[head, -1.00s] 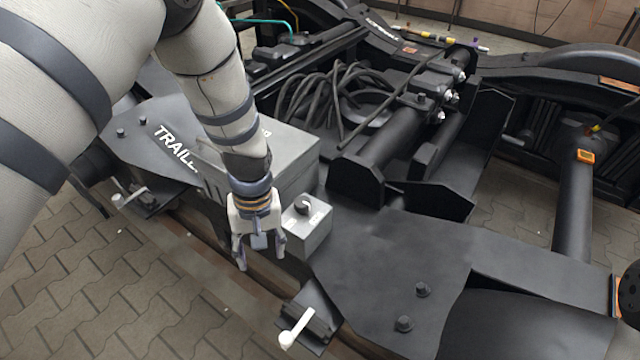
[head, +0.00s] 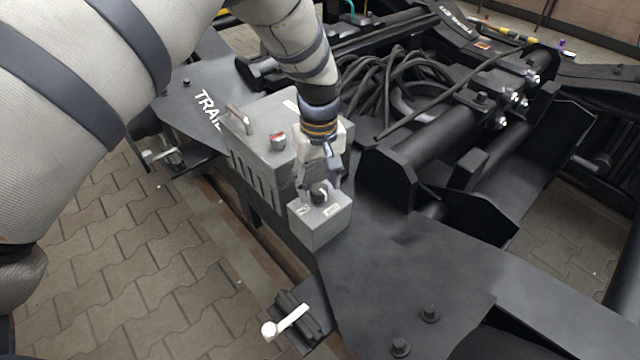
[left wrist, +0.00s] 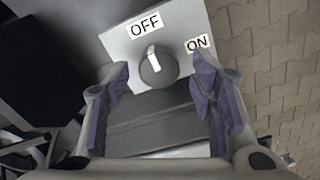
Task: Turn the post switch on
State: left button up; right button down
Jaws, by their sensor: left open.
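The post switch is a small grey box (head: 320,226) with a round dark knob (head: 319,194) on its top, on the black bogie frame. In the left wrist view the knob (left wrist: 158,67) has a white pointer mark aimed toward the OFF label (left wrist: 146,24). The ON label (left wrist: 197,43) is to its right. My left gripper (head: 318,190) is open over the box, pointing down. In the left wrist view its fingers (left wrist: 162,88) stand on either side of the knob, apart from it. My right gripper is not in view.
Coiled black cables (head: 375,85) lie beyond. White-tipped levers (head: 285,322) stick out along the near edge. The black plate (head: 400,270) to the right is mostly clear.

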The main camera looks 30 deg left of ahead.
pick_arm(q)
jog(key=shift+f, duration=0.3)
jog(key=shift+c, duration=0.6)
jog(key=c, duration=1)
